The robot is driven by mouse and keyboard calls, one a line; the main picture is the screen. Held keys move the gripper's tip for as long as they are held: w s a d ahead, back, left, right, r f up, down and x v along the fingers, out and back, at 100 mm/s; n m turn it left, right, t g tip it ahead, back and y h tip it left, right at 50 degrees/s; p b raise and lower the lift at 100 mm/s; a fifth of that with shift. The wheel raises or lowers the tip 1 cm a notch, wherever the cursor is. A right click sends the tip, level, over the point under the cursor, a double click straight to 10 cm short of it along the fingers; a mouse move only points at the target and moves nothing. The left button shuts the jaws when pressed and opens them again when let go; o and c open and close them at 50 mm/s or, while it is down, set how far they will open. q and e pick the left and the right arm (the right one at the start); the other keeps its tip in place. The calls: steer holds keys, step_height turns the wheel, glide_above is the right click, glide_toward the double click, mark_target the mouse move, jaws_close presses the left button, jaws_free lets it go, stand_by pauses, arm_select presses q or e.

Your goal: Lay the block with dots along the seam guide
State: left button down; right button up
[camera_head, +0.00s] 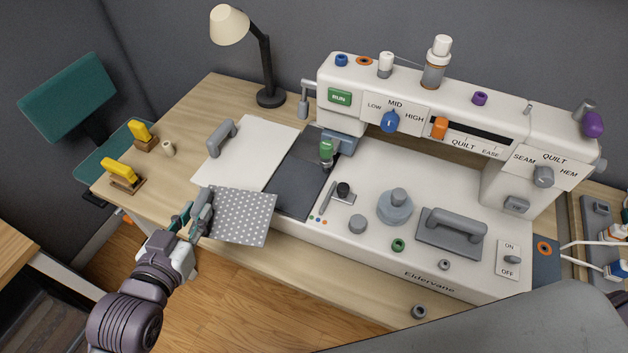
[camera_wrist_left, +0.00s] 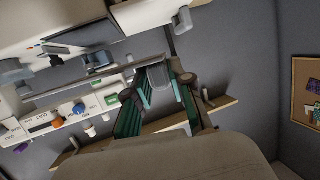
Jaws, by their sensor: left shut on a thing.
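The block with dots (camera_head: 243,216) is a grey square with white dots and a grey grip on its left edge. My left gripper (camera_head: 187,222) is shut on that grip at the table's front edge. In the left wrist view a grey piece sits between the teal fingers of my left gripper (camera_wrist_left: 160,92). The block overlaps the near part of the white panel in the picture; its exact height is unclear. A dark plate (camera_head: 300,178) lies right of it, under the needle head. A thin metal bar (camera_head: 328,198) beside a black knob may be the seam guide. My right gripper is not in view.
The white sewing machine (camera_head: 400,262) fills the right side, with a handled grey plate (camera_head: 452,232) and knobs on its bed. A white panel with a grey handle (camera_head: 255,150) lies behind the block. Yellow-topped items (camera_head: 122,172) and a lamp (camera_head: 268,70) stand on the table.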

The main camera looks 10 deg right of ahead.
mark_target(209, 233)
arm_select(q)
steer(key=shift+m+g+h, duration=0.6)
steer(key=shift+m+h, duration=0.3)
steer(key=s+d+f, duration=0.2)
steer(key=shift+s+f, duration=0.2)
steer(key=shift+f, duration=0.15)
steer(key=shift+m+g+h, duration=0.3)
steer(key=shift+h, duration=0.3)
steer(key=r+x, duration=0.1)
steer(key=x, duration=0.4)
steer(key=d+r+p+x, duration=0.1)
steer(key=x, duration=0.4)
steer(key=r+p+x, duration=0.1)
steer(key=x, duration=0.5)
steer(key=shift+d+r, duration=0.1)
steer(key=shift+d, duration=0.25)
step_height(209, 233, down, 3)
steer(key=shift+f, duration=0.3)
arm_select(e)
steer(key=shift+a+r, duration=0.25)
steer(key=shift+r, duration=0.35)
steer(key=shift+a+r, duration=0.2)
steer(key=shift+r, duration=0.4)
